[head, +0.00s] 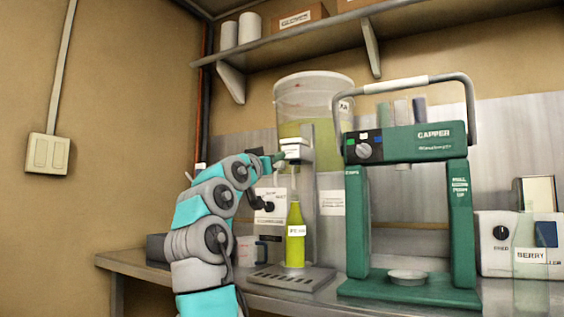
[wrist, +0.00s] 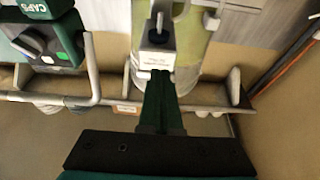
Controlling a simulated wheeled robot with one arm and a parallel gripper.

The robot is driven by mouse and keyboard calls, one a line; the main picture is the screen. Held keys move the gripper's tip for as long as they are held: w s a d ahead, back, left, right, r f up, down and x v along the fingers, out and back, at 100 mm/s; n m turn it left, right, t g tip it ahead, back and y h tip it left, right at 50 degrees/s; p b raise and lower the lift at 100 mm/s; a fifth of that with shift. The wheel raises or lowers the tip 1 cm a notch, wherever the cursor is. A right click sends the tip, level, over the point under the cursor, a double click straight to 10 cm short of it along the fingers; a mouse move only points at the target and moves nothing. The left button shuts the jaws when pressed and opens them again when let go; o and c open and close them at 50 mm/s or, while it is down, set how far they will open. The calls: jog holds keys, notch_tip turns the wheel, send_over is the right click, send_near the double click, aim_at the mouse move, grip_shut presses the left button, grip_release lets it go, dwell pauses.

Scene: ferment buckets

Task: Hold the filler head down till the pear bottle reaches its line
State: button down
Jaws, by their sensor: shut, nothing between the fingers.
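The pear bottle (head: 295,249) stands upright on the filler's drip tray (head: 291,283). Yellow-green shows from its base into its neck; its label is only partly readable and I cannot make out a fill line. The white filler head (head: 297,151) is above the bottle on an upright post. My gripper (head: 278,157) is shut and empty, its tips at the left side of the filler head. In the wrist view the shut fingers (wrist: 159,78) end at the white labelled filler head (wrist: 156,52). Whether they touch or press it, I cannot tell.
A large bucket (head: 315,96) of yellowish liquid stands behind the filler. A green capper (head: 410,143) stands close on the right. A clear bottle labelled BERRY (head: 530,256) is at the far right. A shelf (head: 330,41) runs above.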

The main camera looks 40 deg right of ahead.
jog(key=shift+b+v, duration=0.4)
jog(key=shift+v, duration=2.05)
jog(key=shift+w, duration=0.1)
